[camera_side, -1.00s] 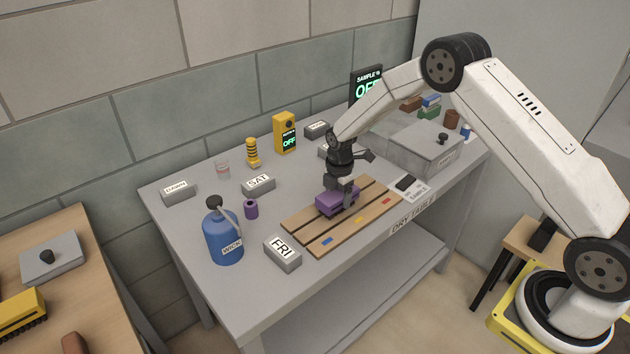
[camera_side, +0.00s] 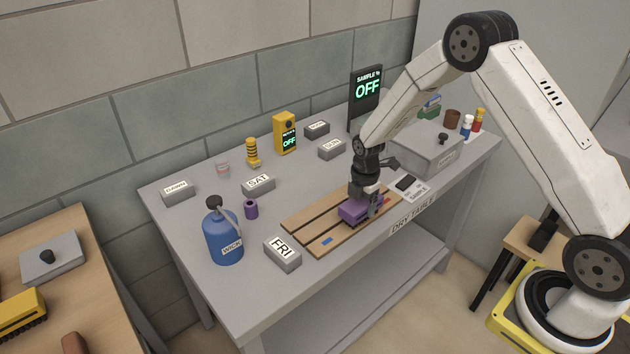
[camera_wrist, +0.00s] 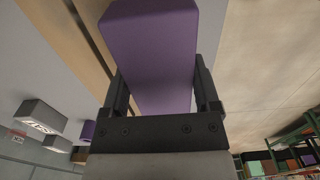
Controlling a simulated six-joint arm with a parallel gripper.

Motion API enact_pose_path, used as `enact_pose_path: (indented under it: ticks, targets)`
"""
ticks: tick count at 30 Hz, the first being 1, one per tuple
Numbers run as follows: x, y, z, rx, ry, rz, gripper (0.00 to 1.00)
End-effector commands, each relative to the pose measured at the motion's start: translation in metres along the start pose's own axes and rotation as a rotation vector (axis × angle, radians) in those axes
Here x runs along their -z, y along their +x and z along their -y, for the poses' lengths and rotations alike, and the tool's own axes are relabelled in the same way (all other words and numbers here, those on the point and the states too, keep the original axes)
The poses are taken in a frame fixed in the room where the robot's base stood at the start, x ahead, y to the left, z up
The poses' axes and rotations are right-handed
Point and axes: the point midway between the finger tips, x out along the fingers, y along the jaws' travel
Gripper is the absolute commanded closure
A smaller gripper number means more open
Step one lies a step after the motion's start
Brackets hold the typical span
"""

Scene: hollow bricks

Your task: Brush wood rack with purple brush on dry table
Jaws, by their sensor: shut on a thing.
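The purple brush (camera_side: 354,211) is a block held low at the right front part of the wood rack (camera_side: 302,221). The rack is made of light slats with gaps and lies flat on the grey dry table (camera_side: 250,309). My gripper (camera_side: 369,200) points down and is shut on the brush. In the wrist view the brush (camera_wrist: 152,55) sits between both fingers of my gripper (camera_wrist: 164,95). A blue mark (camera_side: 327,240) shows on the rack's front slat. The brush's underside is hidden, so I cannot tell whether it touches the slats.
A blue jug (camera_side: 224,240) and a FRI block (camera_side: 282,254) stand left of the rack. A purple cylinder (camera_side: 251,209) and a SAT block (camera_side: 258,184) stand behind it. A grey lidded box (camera_side: 428,150) is at the right. A black OFF display (camera_side: 366,92) stands at the back.

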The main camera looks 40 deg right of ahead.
Motion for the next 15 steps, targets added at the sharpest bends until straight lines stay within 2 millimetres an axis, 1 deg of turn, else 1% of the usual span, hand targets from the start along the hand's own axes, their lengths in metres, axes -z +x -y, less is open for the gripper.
enact_pose_path:
  ticks: [1, 15]
  targets:
    - [0.001, 0.001, -0.007, -0.003, -0.002, 0.0, 0.76]
    - [0.001, 0.001, -0.049, -0.004, -0.002, 0.0, 0.76]
